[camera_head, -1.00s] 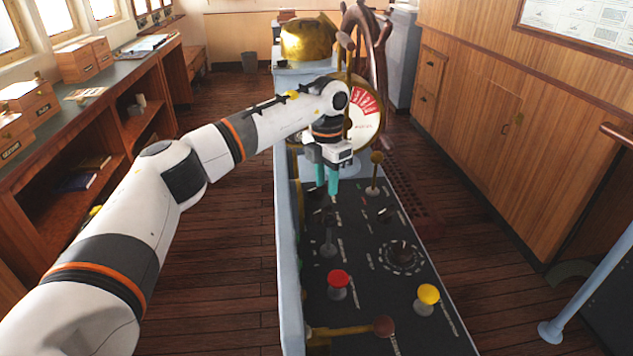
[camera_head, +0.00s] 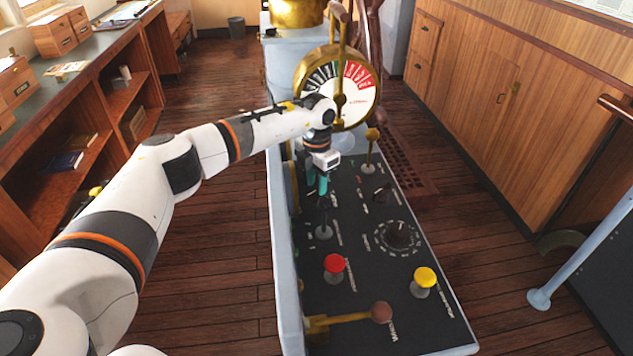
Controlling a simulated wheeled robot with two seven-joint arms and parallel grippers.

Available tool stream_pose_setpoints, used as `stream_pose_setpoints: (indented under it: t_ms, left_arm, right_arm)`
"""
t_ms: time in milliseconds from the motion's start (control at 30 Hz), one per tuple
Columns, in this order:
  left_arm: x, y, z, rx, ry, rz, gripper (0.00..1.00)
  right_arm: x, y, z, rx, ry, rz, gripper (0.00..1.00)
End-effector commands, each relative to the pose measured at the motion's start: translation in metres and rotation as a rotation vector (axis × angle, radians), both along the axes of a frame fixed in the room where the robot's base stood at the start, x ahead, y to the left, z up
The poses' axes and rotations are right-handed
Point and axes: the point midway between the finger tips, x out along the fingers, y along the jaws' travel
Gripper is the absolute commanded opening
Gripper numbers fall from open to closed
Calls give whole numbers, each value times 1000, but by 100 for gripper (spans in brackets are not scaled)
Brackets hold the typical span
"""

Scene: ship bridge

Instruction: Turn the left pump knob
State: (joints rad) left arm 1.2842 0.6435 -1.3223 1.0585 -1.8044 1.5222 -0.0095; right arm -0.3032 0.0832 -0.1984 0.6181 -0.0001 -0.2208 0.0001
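The dark control console (camera_head: 352,261) runs away from me down the middle. My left gripper (camera_head: 317,188) points down over its far left part, with two teal fingers a little apart. A small dark knob (camera_head: 322,203) is just below the fingertips and mostly hidden by them; I cannot tell whether they touch it. A similar dark knob (camera_head: 381,195) stands to the right, clear of the gripper. My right gripper is out of view.
Nearer on the console are a grey-based lever (camera_head: 323,232), a round dial (camera_head: 398,237), a red button (camera_head: 334,263), a yellow button (camera_head: 424,276) and a brown-knobbed brass lever (camera_head: 380,312). A brass-handled lever (camera_head: 371,150) and the brass telegraph (camera_head: 340,88) stand beyond.

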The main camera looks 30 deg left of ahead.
Motion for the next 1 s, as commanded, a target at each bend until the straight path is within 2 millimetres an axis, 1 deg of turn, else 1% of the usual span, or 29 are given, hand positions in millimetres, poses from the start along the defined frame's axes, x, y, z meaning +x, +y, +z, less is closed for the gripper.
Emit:
stream_pose_setpoints:
  t_ms: [100, 200, 467, 500, 567, 600, 700, 1000]
  left_arm:
    - [0, 0, -12, 1, 1, 1, 34]
    - [0, 0, -17, 1, 1, 1, 34]
    - [0, 0, -18, 1, 0, 1, 34]
    - [0, 0, -18, 1, 0, 1, 30]
    - [0, 0, -18, 1, 0, 1, 21]
    - [0, 0, -18, 1, 0, 1, 14]
    - [0, 0, -18, 1, 0, 1, 0]
    - [0, 1, -18, 1, 0, -21, 0]
  right_arm:
    - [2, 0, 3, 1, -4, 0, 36]
    - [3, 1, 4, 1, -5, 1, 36]
    - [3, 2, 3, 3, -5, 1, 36]
    - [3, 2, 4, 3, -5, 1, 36]
    - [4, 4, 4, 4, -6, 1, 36]
    - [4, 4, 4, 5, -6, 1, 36]
    - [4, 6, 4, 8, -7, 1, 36]
    - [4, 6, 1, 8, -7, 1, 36]
